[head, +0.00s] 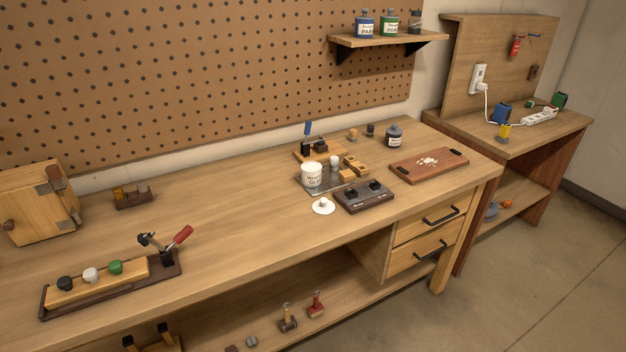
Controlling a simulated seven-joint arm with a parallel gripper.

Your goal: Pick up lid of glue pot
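The glue pot (312,175) is a white, labelled cup standing on a dark metal plate near the middle of the workbench. A round white lid (323,206) with a small knob lies on the bench top in front of the pot, apart from it. The lid's knob faces up. My gripper is not in view.
A dark box with two knobs (364,197) stands right of the lid. Wooden blocks (355,166) and a brown tray (429,165) lie farther right. A clamp board with a red handle (183,235) is at left. The bench top (235,225) between is clear.

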